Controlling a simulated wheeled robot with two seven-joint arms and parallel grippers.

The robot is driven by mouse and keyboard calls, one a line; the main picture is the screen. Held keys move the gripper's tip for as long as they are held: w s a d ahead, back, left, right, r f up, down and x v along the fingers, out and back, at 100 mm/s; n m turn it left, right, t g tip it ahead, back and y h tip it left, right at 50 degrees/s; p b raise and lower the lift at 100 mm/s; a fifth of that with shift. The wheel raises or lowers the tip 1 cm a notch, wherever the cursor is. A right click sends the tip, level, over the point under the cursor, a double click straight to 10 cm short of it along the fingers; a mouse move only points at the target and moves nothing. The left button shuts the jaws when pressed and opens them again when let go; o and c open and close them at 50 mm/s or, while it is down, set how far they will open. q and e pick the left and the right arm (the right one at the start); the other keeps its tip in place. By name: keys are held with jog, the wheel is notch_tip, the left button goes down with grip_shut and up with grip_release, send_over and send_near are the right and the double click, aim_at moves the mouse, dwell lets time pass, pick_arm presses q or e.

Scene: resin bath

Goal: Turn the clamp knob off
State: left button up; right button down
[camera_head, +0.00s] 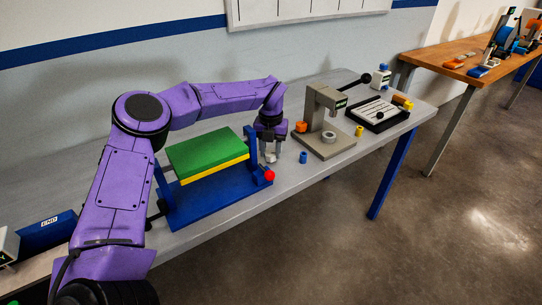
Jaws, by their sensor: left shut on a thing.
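A blue fixture (205,203) stands on the grey table and bears a block with a green top (208,150) and a yellow layer beneath. A red ball (269,176) shows at its right front corner, beside a blue upright. My left gripper (270,158) reaches down at the right end of the fixture, just above and behind the red ball. Its fingers are shut on what seems to be the clamp knob, which they mostly hide; its turn position cannot be told. My right gripper is not in view.
A grey press-like stand (325,120) with an orange part (301,127) is right of my gripper. A small blue cylinder (303,158) stands near the front edge. Farther right are a yellow cylinder (359,131), a black-framed tray (400,120) and a white bottle (381,77).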

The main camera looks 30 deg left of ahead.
aim_at(270, 152)
pick_arm(q)
jog(key=n+b, duration=0.3)
jog(key=n, duration=0.1)
jog(key=shift+r+n+b, duration=0.1)
jog(key=shift+n+b, duration=0.65)
jog(key=shift+n, duration=0.25)
jog(key=shift+a, duration=0.1)
jog(key=o, duration=1.1)
jog(key=shift+c, duration=0.2)
notch_tip(270, 152, up, 10)
jog(key=shift+r, duration=0.25)
